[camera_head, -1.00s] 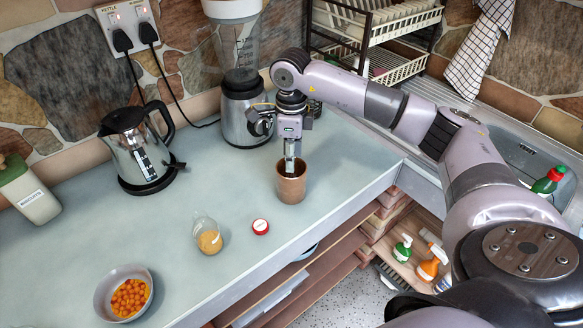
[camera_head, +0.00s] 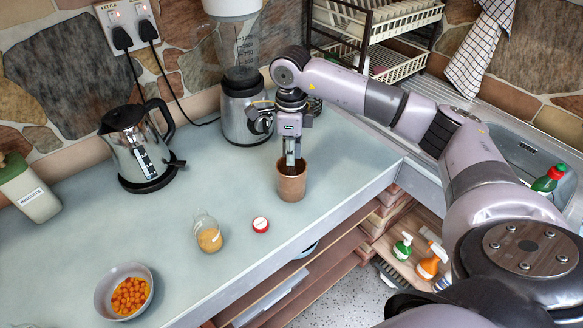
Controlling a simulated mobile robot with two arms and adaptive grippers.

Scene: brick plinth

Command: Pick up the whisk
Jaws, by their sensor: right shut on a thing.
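A brown pot (camera_head: 291,186) stands upright on the counter near its front edge. My right gripper (camera_head: 290,163) points straight down at the pot's mouth. It is shut on a thin thing that stands in the pot, which I take to be the whisk. Most of that thing is hidden by the fingers and the pot wall, and its shape is too small to make out. My left gripper is not in view.
A blender (camera_head: 243,112) stands close behind the pot and a kettle (camera_head: 139,150) further left. The counter (camera_head: 220,185) between is clear.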

